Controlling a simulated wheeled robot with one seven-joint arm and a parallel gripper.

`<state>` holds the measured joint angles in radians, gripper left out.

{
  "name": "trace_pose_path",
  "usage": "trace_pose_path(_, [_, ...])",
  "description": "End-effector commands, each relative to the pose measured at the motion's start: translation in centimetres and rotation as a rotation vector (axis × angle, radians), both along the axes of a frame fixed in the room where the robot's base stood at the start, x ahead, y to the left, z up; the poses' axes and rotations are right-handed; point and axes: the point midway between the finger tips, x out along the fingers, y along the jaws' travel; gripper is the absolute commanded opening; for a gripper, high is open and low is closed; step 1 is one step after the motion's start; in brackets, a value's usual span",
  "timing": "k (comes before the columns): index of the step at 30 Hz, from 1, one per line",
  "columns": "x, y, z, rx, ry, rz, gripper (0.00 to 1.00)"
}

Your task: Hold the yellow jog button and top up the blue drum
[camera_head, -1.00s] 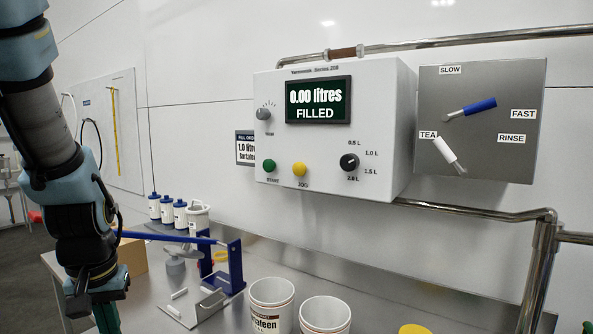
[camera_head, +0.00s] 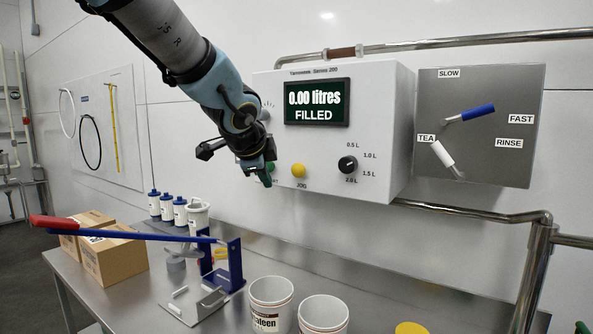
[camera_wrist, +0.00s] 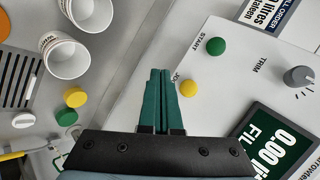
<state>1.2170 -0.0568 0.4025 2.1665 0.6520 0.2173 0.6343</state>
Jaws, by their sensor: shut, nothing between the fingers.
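The yellow jog button (camera_head: 299,171) is on the front of the white control box (camera_head: 384,120). It also shows in the wrist view (camera_wrist: 188,88), just beside my green fingertips. My gripper (camera_head: 266,179) is shut and empty, in front of the box's lower left, left of the button in the head view. The fingertips (camera_wrist: 160,72) show no clear contact with it. The display (camera_head: 317,102) reads 0.00 litres, FILLED. The green start button (camera_wrist: 215,46) shows clearly in the wrist view; my gripper largely covers it in the head view. I see no drum that is clearly blue.
Two open white buckets (camera_head: 271,304) (camera_head: 324,315) stand on the steel bench below the box. A blue lever press (camera_head: 236,262) with a red grip and cardboard boxes (camera_head: 115,258) are to the left. A grey lever panel (camera_head: 480,125) is on the right.

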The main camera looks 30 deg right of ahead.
Motion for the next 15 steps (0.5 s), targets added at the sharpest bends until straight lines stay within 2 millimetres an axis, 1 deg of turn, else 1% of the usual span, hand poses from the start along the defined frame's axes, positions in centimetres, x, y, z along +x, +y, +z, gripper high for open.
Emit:
trace_pose_path(11, [-0.02,-0.2,0.09,0.001,-0.003,-0.005,0.0])
trace_pose_path(15, [0.33,-0.87,0.18,0.003,-0.001,-0.004,0.0])
